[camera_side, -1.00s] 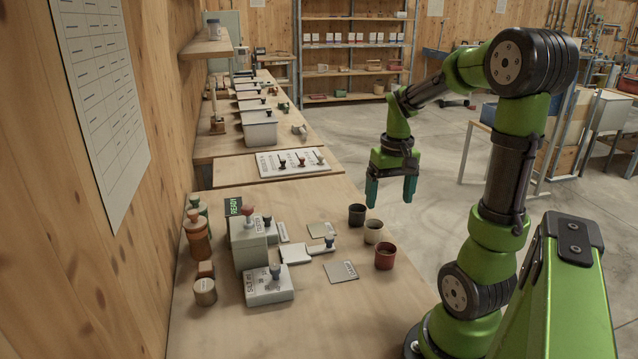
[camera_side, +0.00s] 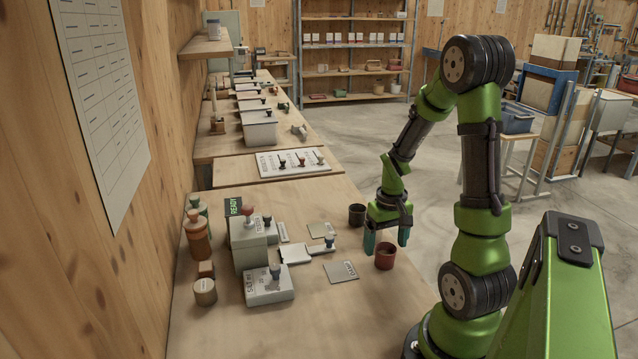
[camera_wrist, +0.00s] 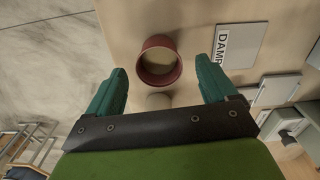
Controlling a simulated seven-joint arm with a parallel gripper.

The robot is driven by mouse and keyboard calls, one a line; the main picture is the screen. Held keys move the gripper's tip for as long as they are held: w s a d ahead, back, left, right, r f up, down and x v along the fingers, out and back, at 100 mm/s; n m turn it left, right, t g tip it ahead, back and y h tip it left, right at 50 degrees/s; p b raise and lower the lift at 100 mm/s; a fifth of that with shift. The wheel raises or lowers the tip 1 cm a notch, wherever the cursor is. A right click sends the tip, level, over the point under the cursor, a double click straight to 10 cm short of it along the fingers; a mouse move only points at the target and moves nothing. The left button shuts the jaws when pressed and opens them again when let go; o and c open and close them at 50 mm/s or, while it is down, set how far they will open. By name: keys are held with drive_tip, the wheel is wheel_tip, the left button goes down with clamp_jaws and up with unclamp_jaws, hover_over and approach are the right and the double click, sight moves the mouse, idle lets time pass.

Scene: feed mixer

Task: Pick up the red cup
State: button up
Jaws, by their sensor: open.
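The red cup (camera_side: 385,257) stands upright on the table near its right edge in the side view. My gripper (camera_side: 387,243) is open and points down just above and behind it, apart from the cup as far as I can tell. In the wrist view the red cup (camera_wrist: 160,61) shows its open mouth, ahead of and between the two teal fingers of my gripper (camera_wrist: 160,84). A pale cup (camera_wrist: 159,101) is partly hidden behind my gripper's dark bar in the wrist view, and my gripper covers it in the side view.
A black cup (camera_side: 357,215) stands just left of my gripper. A labelled card (camera_side: 341,271) lies left of the red cup. A grey control box (camera_side: 268,285) with a knob and several bottles (camera_side: 197,236) stand further left. The front of the table is clear.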

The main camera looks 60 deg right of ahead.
sight(386, 252)
wheel_tip(386, 252, down, 4)
drive_tip(key=shift+s+r, duration=0.1)
drive_tip(key=shift+r, duration=0.05)
drive_tip(key=c, duration=1.1)
